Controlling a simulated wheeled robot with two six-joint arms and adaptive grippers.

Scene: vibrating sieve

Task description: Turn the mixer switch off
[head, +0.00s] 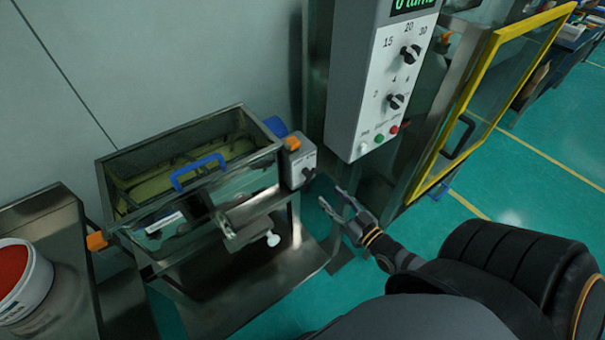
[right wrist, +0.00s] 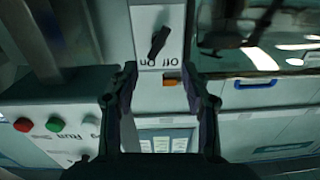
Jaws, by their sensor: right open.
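The mixer (head: 190,165) is a steel, glass-walled tank with a blue handle at the left. Its switch box (head: 301,163) is a small light box on the tank's right end. In the right wrist view the box shows a black rotary knob (right wrist: 159,42), tilted, with On and Off lettering upside down beneath it. I cannot tell which mark the knob points to. My right gripper (head: 334,198) is open and empty, just right of and below the switch box in the head view. Its fingers (right wrist: 158,75) frame the box, apart from the knob. My left gripper is out of view.
A grey control panel (head: 385,85) with dials and buttons stands behind; its red and green buttons (right wrist: 55,125) show in the right wrist view. A yellow-framed door (head: 485,75) is at the right. A white bucket (head: 35,295) with red contents is at the lower left.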

